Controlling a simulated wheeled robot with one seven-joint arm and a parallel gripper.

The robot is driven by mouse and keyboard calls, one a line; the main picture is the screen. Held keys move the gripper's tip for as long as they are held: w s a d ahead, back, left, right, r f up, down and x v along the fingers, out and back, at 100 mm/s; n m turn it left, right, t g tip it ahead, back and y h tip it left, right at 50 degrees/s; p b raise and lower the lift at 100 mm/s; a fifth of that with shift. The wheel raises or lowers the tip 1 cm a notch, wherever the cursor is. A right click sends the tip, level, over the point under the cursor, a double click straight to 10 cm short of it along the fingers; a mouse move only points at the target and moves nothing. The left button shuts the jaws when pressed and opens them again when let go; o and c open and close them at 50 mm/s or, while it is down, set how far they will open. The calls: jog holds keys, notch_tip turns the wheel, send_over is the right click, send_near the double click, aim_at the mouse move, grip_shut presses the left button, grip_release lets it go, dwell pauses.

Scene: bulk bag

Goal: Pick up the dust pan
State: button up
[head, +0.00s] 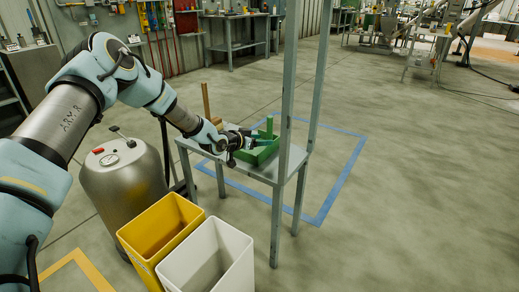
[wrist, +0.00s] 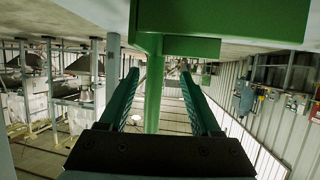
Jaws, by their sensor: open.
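The green dust pan (head: 262,154) lies on a small grey metal table (head: 222,160) in the head view, with an upright green post, seemingly its handle, rising from it. My gripper (head: 250,139) reaches in from the left at the pan's near-left side. In the wrist view the two teal fingers of my gripper (wrist: 163,75) are spread apart. The green handle of the dust pan (wrist: 153,95) shows between them, with gaps on both sides. The wider green part of the pan (wrist: 225,18) shows at the top. I cannot tell whether a finger touches the pan.
Grey posts (head: 290,90) of the table stand close to the right of the pan. A brown stick (head: 206,101) stands behind my wrist. A yellow bin (head: 160,230), a white bin (head: 208,262) and a metal tank (head: 122,185) stand near the table. Floor at right is clear.

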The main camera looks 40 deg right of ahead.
jog(key=shift+s+x, duration=0.2)
jog(key=shift+x, duration=1.7)
jog(key=shift+s+x, duration=0.15)
jog(key=shift+x, duration=1.7)
grip_shut()
